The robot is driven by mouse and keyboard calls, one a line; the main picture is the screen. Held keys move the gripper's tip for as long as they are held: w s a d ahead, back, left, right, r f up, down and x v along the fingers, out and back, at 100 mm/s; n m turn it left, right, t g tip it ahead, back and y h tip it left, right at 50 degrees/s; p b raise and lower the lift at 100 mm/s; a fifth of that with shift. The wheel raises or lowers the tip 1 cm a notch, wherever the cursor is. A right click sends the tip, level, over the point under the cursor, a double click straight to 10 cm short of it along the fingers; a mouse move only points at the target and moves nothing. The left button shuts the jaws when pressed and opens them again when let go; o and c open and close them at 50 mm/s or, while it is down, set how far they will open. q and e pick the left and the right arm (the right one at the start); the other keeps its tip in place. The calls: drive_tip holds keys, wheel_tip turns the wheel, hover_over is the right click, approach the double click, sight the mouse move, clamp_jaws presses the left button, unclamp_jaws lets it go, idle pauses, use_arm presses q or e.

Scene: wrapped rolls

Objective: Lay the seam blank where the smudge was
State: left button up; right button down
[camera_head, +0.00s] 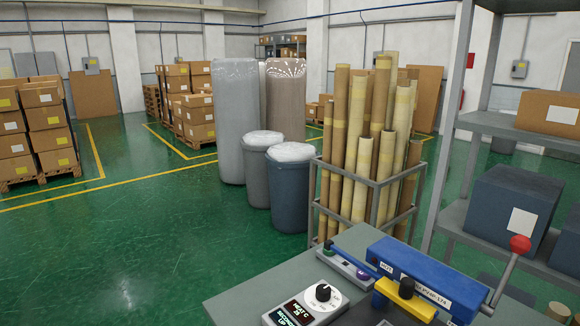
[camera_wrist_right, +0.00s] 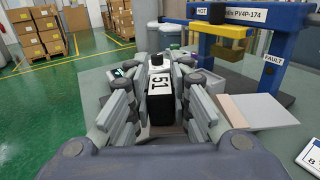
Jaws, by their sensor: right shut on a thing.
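In the right wrist view my right gripper (camera_wrist_right: 160,66) is shut on a dark block (camera_wrist_right: 160,108) with a white label reading 51. It holds the block above a grey worktop (camera_wrist_right: 90,84). A thin pale sheet (camera_wrist_right: 266,109) with a tan strip along its left edge lies right of the gripper, by the blue press (camera_wrist_right: 262,16). I cannot tell whether this sheet is the seam blank. No smudge can be made out. The press also shows in the head view (camera_head: 425,278), with a HOT tag and yellow parts. My left gripper is in neither view.
A lever with a red knob (camera_head: 520,243) rises at the press's right. A dial box (camera_head: 322,300) and a small device (camera_head: 345,264) sit on the worktop. A caged stand of tall rolls (camera_head: 370,160) is behind. A metal shelf (camera_head: 475,215) stands at the right.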

drive_tip(key=shift+s+d+r+m+h, duration=0.2)
drive_tip(key=shift+d+m+h, duration=0.25)
drive_tip(key=shift+d+h, duration=0.15)
drive_tip(key=shift+s+d+r+m+h, duration=0.1)
drive_tip(key=shift+d+r+m+h, duration=0.05)
drive_tip(key=shift+d+m+h, duration=0.45)
drive_tip(key=shift+a, duration=0.1)
